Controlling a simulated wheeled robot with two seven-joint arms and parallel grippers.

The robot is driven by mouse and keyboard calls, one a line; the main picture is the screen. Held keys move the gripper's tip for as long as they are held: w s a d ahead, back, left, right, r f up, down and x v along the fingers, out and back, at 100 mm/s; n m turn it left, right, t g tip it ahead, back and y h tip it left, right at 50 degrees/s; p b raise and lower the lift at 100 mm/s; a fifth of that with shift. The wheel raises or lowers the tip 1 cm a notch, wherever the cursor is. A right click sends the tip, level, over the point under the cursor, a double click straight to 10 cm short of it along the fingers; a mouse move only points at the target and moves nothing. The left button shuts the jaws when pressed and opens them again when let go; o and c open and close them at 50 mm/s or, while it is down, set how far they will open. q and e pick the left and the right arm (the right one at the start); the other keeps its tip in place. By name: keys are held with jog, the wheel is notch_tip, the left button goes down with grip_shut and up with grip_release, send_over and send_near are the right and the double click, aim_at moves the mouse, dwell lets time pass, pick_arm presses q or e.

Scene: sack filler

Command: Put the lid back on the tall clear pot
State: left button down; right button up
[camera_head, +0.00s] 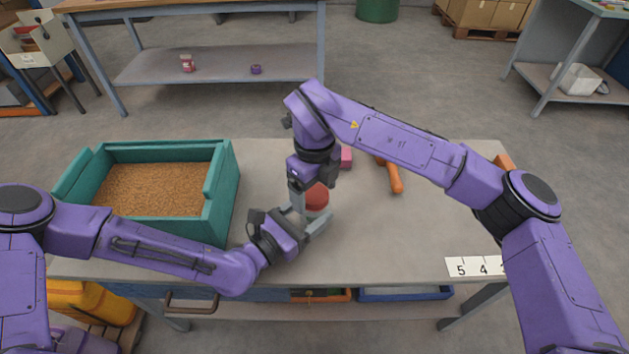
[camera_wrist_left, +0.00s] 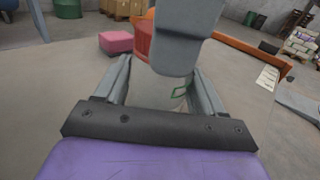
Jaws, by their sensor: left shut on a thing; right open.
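The red lid (camera_head: 317,198) shows between the grippers near the middle of the table, at the top of the clear pot; I cannot tell whether it sits fully down. In the left wrist view the lid (camera_wrist_left: 143,40) is partly behind a grey finger of my right gripper. The clear pot (camera_wrist_left: 178,98) is barely visible between the left fingers, with a green outline on it. My left gripper (camera_head: 309,216) is shut on the pot from the near left side. My right gripper (camera_head: 311,190) points down beside the lid, with its jaws open.
A teal bin (camera_head: 229,190) of brown grain stands at the left of the table. A pink block (camera_head: 346,157) and an orange-handled tool (camera_head: 395,180) lie behind the pot. A number card (camera_head: 475,267) is at the front right. The table's right middle is clear.

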jog(key=shift+c, duration=0.3)
jog(key=c, duration=1)
jog(key=o, duration=1.2)
notch_tip(320, 180, up, 12)
jog(key=shift+r, duration=0.1)
pick_arm(q)
grip_release()
